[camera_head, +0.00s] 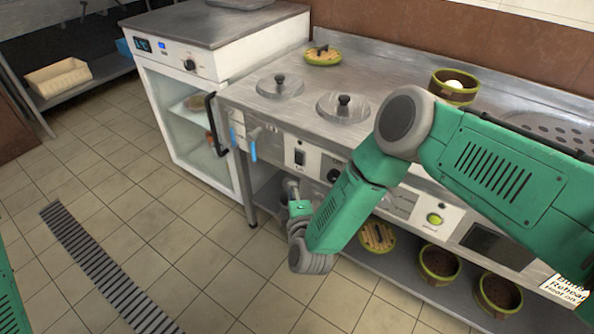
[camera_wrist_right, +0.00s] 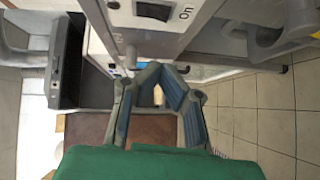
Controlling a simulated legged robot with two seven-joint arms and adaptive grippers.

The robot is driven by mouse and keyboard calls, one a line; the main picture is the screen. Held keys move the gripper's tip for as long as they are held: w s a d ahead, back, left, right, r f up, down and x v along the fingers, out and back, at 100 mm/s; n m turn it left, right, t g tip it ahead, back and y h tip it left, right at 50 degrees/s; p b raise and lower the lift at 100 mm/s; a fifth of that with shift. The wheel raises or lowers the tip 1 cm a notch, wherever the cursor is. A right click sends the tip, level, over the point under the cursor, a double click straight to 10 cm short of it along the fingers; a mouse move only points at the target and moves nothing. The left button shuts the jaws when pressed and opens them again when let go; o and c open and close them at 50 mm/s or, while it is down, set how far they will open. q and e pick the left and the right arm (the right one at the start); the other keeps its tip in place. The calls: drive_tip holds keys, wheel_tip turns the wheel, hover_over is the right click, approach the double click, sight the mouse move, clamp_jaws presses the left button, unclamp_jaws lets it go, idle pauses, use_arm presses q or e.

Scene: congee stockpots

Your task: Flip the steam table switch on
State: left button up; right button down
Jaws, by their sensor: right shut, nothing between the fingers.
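The steam table (camera_head: 270,105) is a steel counter with a white front panel. Its switch is a black rocker (camera_head: 299,157) on the panel's left part. In the right wrist view the rocker (camera_wrist_right: 153,11) is at the top edge, partly cut off, with an "On" label beside it. I cannot tell which way it is tipped. My right gripper (camera_head: 291,184) is below the switch, in front of the panel, apart from it. In the wrist view its fingers (camera_wrist_right: 158,72) meet and hold nothing. Only a green piece of my left arm shows at the left edge; its gripper is out of view.
A glass-door cabinet (camera_head: 190,90) with a black handle stands left of the steam table. Blue-handled taps (camera_head: 252,143) stick out left of the switch. Round lids (camera_head: 343,106) sit on top. Pots (camera_head: 440,262) stand on the lower shelf.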

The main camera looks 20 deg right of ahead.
sight(296, 164)
drive_tip(key=w+d, duration=0.1)
drive_tip(key=w, duration=0.1)
drive_tip(key=w+d+b, duration=0.1)
drive_tip(key=w, duration=0.2)
drive_tip(key=w+d+f+b, duration=0.1)
drive_tip(key=w, duration=0.2)
drive_tip(key=shift+w+d, duration=0.15)
drive_tip(key=shift+d, duration=0.25)
drive_tip(key=shift+a+f, duration=0.1)
drive_tip(key=shift+a, duration=0.05)
drive_tip(key=shift+d+f, duration=0.15)
drive_tip(key=shift+d, duration=0.1)
drive_tip(key=shift+f, duration=0.15)
